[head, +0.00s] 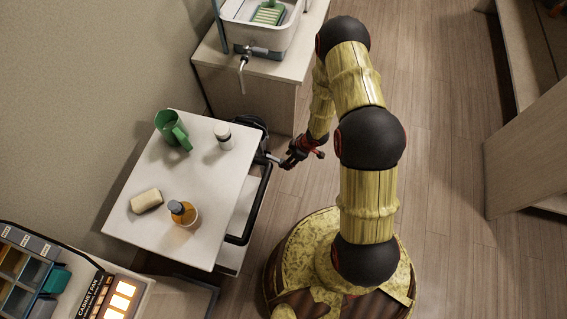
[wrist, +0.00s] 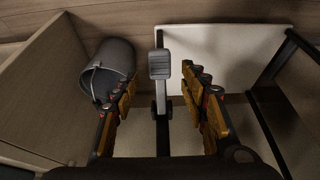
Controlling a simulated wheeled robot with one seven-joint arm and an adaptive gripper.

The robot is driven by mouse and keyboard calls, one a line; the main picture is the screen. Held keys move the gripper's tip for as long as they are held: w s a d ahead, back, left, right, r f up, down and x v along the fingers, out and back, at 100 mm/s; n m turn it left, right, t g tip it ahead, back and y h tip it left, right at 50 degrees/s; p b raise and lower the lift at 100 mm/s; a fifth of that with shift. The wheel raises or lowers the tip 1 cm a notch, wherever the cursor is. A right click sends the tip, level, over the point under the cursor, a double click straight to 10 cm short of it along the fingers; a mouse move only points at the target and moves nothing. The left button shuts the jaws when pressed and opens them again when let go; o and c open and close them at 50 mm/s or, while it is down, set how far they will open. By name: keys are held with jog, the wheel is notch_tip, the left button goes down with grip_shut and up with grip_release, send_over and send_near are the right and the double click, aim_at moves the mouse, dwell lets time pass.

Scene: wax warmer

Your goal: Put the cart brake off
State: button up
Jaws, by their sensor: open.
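The cart (head: 190,230) has a white top and a dark push bar (head: 262,195) on its right side in the head view. In the wrist view, a grey ribbed pedal pad (wrist: 160,64) on a light metal arm appears, likely the cart brake. A small grey lever (head: 272,157) shows at the cart's edge in the head view. My gripper (head: 296,154) is close to the right of it. In the wrist view my gripper (wrist: 160,90) is open, its fingers on either side of the pedal arm. Whether they touch it cannot be told.
A dark bucket (wrist: 113,68) stands left of the pedal. A sink cabinet (head: 270,80) stands behind. The floor to the right is clear.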

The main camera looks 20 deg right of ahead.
aim_at(277, 160)
jog(key=b+x, duration=0.2)
jog(key=x, duration=0.3)
jog(key=shift+f, duration=0.1)
jog(key=shift+c, duration=0.4)
grip_shut()
dwell(0.4)
